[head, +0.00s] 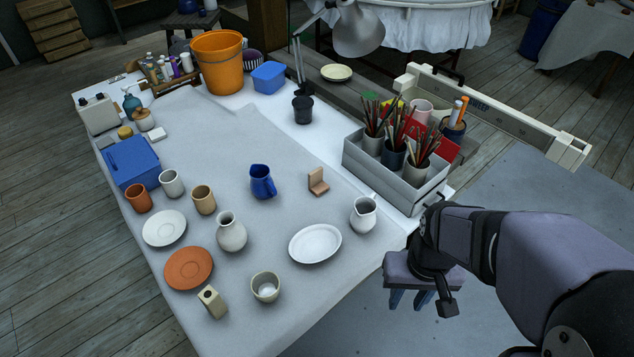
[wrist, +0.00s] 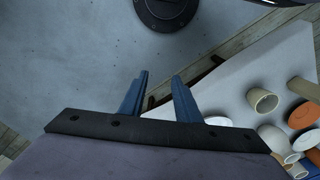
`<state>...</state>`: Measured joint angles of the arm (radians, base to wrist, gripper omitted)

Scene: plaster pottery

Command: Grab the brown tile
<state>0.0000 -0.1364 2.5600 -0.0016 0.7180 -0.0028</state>
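A small pinkish-brown L-shaped piece (head: 318,182), which looks like the brown tile, stands on the cloth-covered table, between the blue pitcher (head: 262,181) and the white creamer (head: 364,213). I cannot make it out in the wrist view. My gripper (head: 411,301) is at the right side of the table, beyond its edge in the head view, well apart from the piece. In the wrist view its two blue fingers (wrist: 159,78) are spread with nothing between them.
A white oval plate (head: 315,243), vase (head: 231,233) and cup (head: 266,287) stand left of and nearer than the piece. A grey box (head: 396,182) with brush pots stands on the right. Bare cloth surrounds the piece closely. Floor (wrist: 60,70) lies below my gripper.

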